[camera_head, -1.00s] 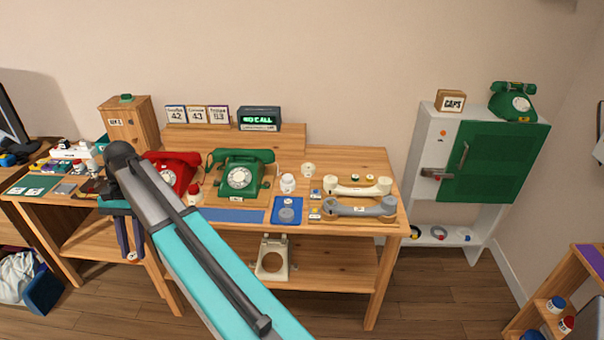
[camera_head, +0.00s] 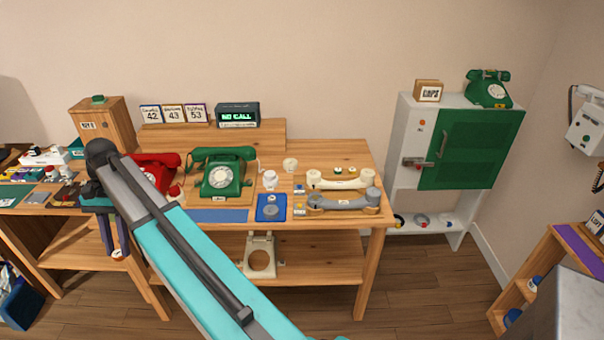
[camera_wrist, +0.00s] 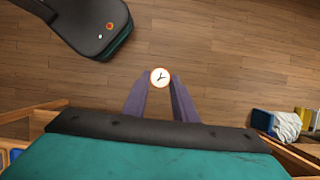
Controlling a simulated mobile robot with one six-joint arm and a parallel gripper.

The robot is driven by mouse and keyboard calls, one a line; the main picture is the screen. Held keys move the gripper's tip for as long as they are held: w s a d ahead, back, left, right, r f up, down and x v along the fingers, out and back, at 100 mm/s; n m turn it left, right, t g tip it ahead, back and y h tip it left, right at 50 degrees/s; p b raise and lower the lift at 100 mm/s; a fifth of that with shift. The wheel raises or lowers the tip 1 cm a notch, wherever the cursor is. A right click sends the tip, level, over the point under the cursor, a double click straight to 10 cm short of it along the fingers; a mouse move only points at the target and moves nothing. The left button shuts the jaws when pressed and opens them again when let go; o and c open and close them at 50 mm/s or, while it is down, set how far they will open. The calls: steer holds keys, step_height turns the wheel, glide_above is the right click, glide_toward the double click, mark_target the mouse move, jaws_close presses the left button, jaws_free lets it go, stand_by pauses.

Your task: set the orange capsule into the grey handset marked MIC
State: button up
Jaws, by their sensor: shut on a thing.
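My gripper (camera_head: 117,247) hangs in front of the left part of the table, below its top. In the wrist view, its purple fingers (camera_wrist: 160,92) are shut on a round capsule (camera_wrist: 160,77) with a white face, a dark Y-like mark and an orange rim. The capsule shows only as a small spot between the fingertips in the head view (camera_head: 117,255). The grey handset (camera_head: 343,204) lies on the right part of the table, far to the right of my gripper. Its marking is too small to read. Nothing visible touches the capsule except the fingers.
A cream handset (camera_head: 340,179) lies just behind the grey one. A blue tray (camera_head: 261,213), a green phone (camera_head: 222,175) and a red phone (camera_head: 155,170) stand further left. A white cabinet (camera_head: 403,146) is right of the table. Wooden floor is below my gripper.

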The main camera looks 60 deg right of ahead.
steer(key=s+d+m+t+p, duration=0.1)
steer(key=s+d+m+t, duration=0.3)
steer(key=d, duration=1.1)
steer(key=s+d+m+p, duration=0.2)
steer(key=d+m, duration=0.5)
steer(key=d, duration=0.9)
steer(key=s+d+m+t+h+p, duration=0.1)
steer(key=s+d+m, duration=0.4)
steer(key=s+d, duration=0.5)
steer(key=s+d+m+t+h+p, duration=0.1)
steer(key=s+d+m+t, duration=0.1)
steer(key=s+d+m, duration=0.4)
steer(key=s+d, duration=0.5)
steer(key=d, duration=0.4)
steer(key=shift+d+f, duration=0.15)
steer(key=shift+d, duration=0.25)
steer(key=shift+f, duration=0.15)
steer(key=shift+f+b, duration=2.25)
steer(key=shift+f, duration=0.35)
steer(key=shift+p, duration=1.05)
